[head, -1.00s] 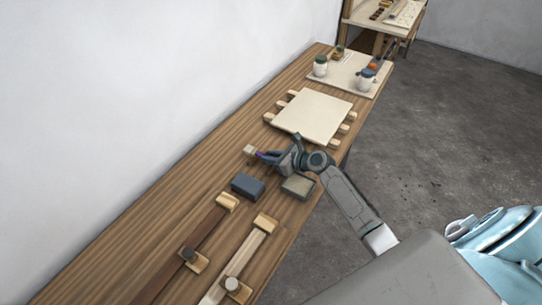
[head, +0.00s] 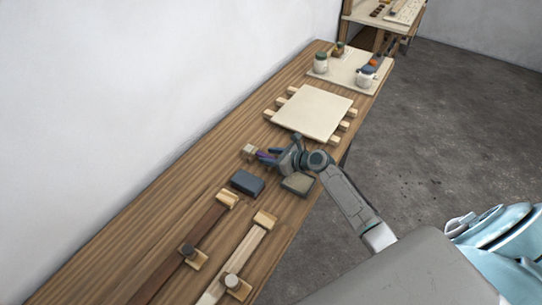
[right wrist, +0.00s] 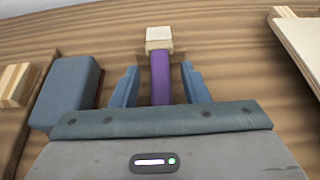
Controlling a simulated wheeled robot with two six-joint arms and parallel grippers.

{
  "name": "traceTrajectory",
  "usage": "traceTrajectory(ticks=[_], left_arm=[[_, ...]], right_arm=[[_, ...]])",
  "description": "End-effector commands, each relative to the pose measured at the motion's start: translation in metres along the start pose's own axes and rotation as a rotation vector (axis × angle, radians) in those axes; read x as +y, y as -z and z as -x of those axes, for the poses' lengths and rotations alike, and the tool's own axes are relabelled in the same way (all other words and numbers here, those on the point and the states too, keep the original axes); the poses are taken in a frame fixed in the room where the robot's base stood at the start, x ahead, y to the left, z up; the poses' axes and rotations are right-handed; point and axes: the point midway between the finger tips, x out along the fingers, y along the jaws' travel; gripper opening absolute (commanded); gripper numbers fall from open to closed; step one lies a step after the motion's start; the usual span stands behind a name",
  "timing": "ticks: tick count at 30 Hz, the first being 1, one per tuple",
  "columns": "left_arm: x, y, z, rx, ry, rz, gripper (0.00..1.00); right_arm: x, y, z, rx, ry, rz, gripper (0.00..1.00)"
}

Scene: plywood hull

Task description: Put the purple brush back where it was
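The purple brush (right wrist: 161,78) lies on the wooden bench, with a purple handle and a pale block-like head. In the head view its pale head (head: 249,149) points left, away from my arm. My right gripper (head: 268,156) is low over the bench at the brush. In the right wrist view the fingers (right wrist: 160,84) stand on either side of the handle with a gap on both sides, so it is open. The near end of the handle is hidden behind the gripper body. My left gripper is not in view.
A dark blue-grey block (head: 248,184) and a tan-topped grey block (head: 298,184) lie close to the gripper. A pale panel (head: 313,111) on wooden strips is behind it. Wooden clamps (head: 232,250) lie at the front. Jars (head: 320,63) stand on a far board.

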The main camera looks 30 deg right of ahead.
Motion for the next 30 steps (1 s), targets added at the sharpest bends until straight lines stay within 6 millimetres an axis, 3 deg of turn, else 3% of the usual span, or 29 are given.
traceTrajectory(ticks=[8,21,30], left_arm=[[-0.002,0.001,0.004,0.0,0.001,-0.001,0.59],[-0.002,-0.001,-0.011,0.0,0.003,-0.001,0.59],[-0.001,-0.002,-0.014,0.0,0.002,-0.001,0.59]], right_arm=[[0.0,-0.012,0.009,0.001,0.001,0.002,0.41],[0.0,-0.009,0.099,0.004,-0.002,0.004,0.41],[-0.001,-0.011,0.123,0.0,-0.001,0.002,0.41]])
